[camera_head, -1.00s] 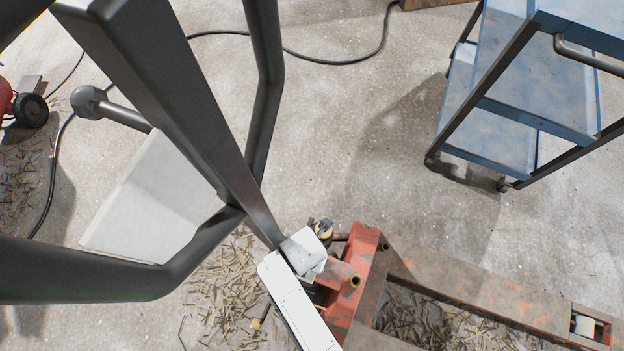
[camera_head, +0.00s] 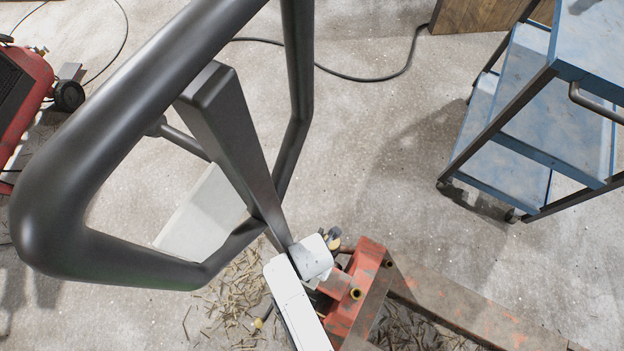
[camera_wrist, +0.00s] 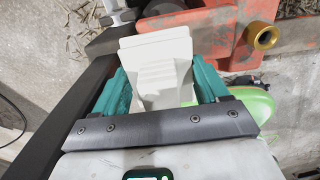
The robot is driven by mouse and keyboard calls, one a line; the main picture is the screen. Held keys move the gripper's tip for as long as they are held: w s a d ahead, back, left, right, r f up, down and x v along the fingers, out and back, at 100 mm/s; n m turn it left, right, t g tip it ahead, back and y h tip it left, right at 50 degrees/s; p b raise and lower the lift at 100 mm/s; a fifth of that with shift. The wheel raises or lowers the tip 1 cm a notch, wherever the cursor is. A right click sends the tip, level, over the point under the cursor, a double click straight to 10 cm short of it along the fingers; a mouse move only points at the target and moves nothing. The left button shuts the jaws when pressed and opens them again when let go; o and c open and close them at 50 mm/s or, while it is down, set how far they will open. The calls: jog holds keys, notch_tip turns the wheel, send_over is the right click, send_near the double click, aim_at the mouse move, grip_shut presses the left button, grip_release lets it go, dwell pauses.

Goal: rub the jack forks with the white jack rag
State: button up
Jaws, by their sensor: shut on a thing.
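The pallet jack's orange, worn body (camera_head: 361,270) stands at the bottom middle of the head view. One of the jack forks (camera_head: 455,312) runs from it toward the lower right. Its dark handle (camera_head: 228,125) rises across the left of the head view. In the wrist view my gripper (camera_wrist: 155,85), with teal fingers, is shut on a white ridged piece, which looks like the white jack rag (camera_wrist: 158,65). The jack's orange body (camera_wrist: 215,30) and a brass fitting (camera_wrist: 262,37) lie just beyond it. I cannot tell whether the rag touches the jack.
A blue wheeled cart (camera_head: 535,105) stands at the upper right. A red machine with a black wheel (camera_head: 25,95) is at the left edge. A black cable (camera_head: 365,78) crosses the floor. Straw (camera_head: 232,285) lies beside the jack. The floor between jack and cart is clear.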

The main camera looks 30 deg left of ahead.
jog(key=shift+w+r, duration=0.1)
jog(key=shift+r, duration=0.1)
notch_tip(320, 180, up, 3)
jog(key=p, duration=0.3)
jog(key=shift+r, duration=0.1)
jog(key=shift+d+f, duration=0.1)
jog(key=shift+f, duration=0.1)
dwell(0.8)
jog(key=w+d+f, duration=0.2)
jog(key=shift+d+f, duration=0.1)
jog(key=shift+f, duration=0.2)
notch_tip(320, 180, down, 7)
jog(key=b, duration=0.7)
jog(key=shift+r, duration=0.2)
jog(key=shift+s+r+p, duration=0.3)
jog(key=shift+s+p, duration=0.2)
jog(key=shift+s, duration=0.15)
jog(key=shift+s+d+f+p, duration=0.15)
jog(key=shift+s+p, duration=0.2)
jog(key=shift+s, duration=0.6)
